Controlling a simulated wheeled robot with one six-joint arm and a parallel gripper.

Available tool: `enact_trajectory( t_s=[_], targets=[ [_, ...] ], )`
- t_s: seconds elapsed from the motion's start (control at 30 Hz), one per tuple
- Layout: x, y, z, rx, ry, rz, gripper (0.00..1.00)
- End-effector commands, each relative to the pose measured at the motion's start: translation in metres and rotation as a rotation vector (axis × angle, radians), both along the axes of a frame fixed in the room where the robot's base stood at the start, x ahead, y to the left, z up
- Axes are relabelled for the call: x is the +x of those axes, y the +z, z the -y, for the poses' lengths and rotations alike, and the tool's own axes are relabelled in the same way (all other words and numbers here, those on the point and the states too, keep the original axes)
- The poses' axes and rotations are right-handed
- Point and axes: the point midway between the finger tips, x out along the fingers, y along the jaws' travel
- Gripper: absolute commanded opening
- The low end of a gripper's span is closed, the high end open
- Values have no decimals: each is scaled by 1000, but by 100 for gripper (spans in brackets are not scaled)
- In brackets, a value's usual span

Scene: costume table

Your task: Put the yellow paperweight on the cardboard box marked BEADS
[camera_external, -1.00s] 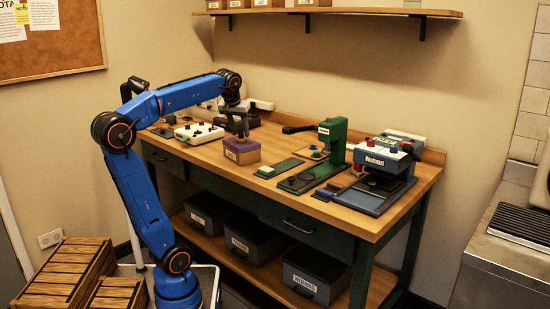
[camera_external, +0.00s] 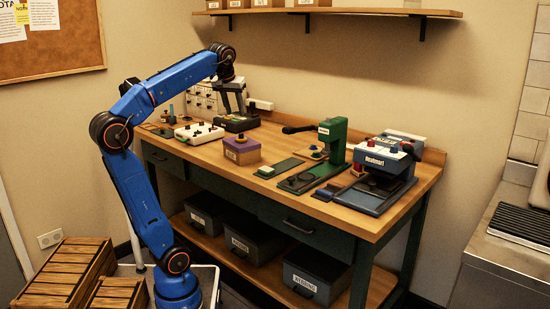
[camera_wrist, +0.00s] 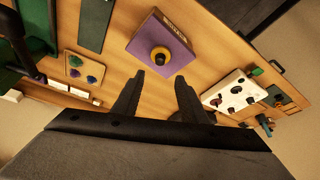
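The yellow paperweight (camera_wrist: 161,55), a round yellow piece with a dark knob, stands on the purple top of the cardboard box (camera_wrist: 139,43). In the external view the box (camera_external: 241,155) sits near the table's front edge, with the paperweight's small dark knob (camera_external: 241,138) on top. The box's label is too small to read. My gripper (camera_external: 233,108) is raised above and behind the box, to its left, clear of it. In the wrist view its fingers (camera_wrist: 158,82) are apart with nothing between them.
A white panel with knobs (camera_external: 199,133) is left of the box. A green strip (camera_external: 284,167) lies to its right, before the green press (camera_external: 333,138). The blue-and-white machine (camera_external: 384,160) stands at the far right. A small drawer cabinet (camera_external: 203,98) is at the back left.

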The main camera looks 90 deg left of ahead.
Motion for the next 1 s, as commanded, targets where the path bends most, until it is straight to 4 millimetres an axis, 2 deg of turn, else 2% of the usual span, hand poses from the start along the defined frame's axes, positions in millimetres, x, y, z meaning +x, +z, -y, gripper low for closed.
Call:
enact_trajectory(
  t_s=[0.17, 0.27, 0.4, 0.57, 0.8, 1.0],
  targets=[
    [7, -18, 18, -1, -74, -3, 39],
    [14, -44, 45, -2, -177, -4, 39],
    [22, -95, 92, -2, -362, -6, 39],
    [19, -159, 148, -1, -579, -4, 39],
    [-6, -263, 224, 4, -891, 4, 39],
    [-34, -335, 266, 8, -1088, 14, 39]
  ],
)
